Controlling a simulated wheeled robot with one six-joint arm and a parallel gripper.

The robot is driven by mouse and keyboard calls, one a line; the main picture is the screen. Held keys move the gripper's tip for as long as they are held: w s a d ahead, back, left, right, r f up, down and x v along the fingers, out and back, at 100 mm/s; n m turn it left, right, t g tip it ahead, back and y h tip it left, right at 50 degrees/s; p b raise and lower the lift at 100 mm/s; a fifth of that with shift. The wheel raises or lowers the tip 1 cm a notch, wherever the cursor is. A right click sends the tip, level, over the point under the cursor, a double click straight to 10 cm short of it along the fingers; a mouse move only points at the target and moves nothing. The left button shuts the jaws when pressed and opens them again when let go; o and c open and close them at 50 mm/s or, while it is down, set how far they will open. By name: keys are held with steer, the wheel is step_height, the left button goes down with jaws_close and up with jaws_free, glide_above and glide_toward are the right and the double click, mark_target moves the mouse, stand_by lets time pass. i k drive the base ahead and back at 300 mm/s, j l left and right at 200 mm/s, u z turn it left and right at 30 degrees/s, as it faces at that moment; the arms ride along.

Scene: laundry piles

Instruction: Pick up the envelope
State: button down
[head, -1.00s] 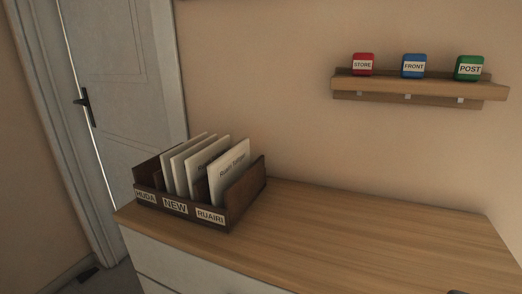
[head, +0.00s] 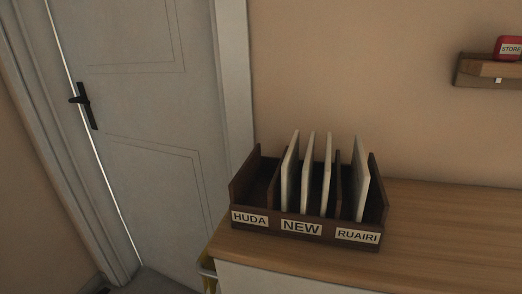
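Several white envelopes stand upright in a dark wooden sorter (head: 318,236) on top of the dresser. The sorter has three labelled slots: HUDA, NEW and RUAIRI. The HUDA slot at the left looks empty. Three envelopes stand in the middle NEW slot: a left one (head: 290,172), a middle one (head: 308,172) and a right one (head: 325,175). One more envelope (head: 361,178) stands in the RUAIRI slot at the right. They are seen nearly edge-on, so no writing on them is readable. My gripper is not in view.
The wooden dresser top (head: 440,220) is clear to the right of the sorter. A wall shelf (head: 485,72) with a red STORE block (head: 509,48) is at the upper right. A closed grey door (head: 150,130) with a black handle (head: 83,103) is at the left. Something yellow (head: 209,272) shows beside the dresser.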

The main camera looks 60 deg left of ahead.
mark_target(289, 165)
steer(key=k+j, duration=0.2)
steer(key=j, duration=0.2)
steer(key=k+j, duration=0.15)
steer(key=j, duration=0.25)
steer(key=k+j, duration=0.2)
steer(key=j, duration=0.2)
steer(key=k+j+z, duration=0.1)
steer(key=j, duration=0.3)
steer(key=k+j, duration=0.3)
steer(key=i+j+u, duration=0.25)
steer(key=i+j, duration=0.25)
steer(key=i, duration=0.1)
